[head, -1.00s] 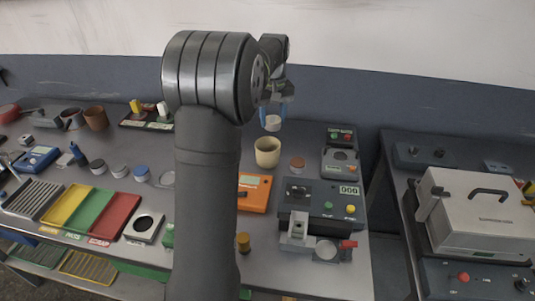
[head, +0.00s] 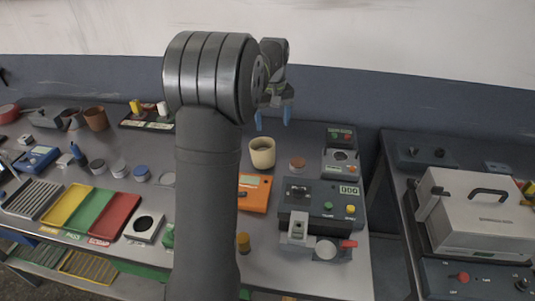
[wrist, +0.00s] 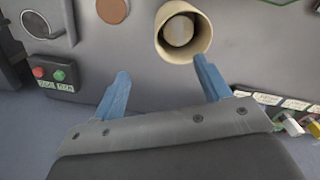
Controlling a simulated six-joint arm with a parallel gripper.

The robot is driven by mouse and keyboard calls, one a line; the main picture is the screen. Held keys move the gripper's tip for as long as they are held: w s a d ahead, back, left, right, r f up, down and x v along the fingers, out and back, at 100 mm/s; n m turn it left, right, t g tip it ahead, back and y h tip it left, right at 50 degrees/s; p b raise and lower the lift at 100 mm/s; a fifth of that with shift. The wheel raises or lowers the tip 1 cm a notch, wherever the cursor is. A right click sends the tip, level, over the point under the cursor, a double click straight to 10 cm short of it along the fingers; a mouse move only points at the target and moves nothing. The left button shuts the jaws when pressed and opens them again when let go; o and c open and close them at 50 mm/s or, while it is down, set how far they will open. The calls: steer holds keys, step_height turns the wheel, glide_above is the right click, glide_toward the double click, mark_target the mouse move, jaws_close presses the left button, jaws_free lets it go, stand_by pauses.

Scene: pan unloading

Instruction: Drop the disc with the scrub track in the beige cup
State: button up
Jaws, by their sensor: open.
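The beige cup (head: 262,154) stands upright on the bench, right of my arm in the head view. In the wrist view the beige cup (wrist: 184,32) shows from above, and a pale disc (wrist: 178,31) lies inside it. Any track marking on the disc is too small to tell. My gripper (head: 273,119) is above and behind the cup. Its blue fingers are spread wide with nothing between them, as the wrist view of my gripper (wrist: 165,83) also shows.
A brown-red disc (head: 298,163) lies right of the cup. An orange meter (head: 254,193) and a dark tester with a display (head: 322,206) stand in front. Yellow, green and red trays (head: 113,215) are at left. A brown cup (head: 96,118) stands at the back left.

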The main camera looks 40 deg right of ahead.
step_height(320, 180, up, 17)
stand_by(0.4)
stand_by(0.4)
step_height(320, 180, down, 16)
stand_by(0.7)
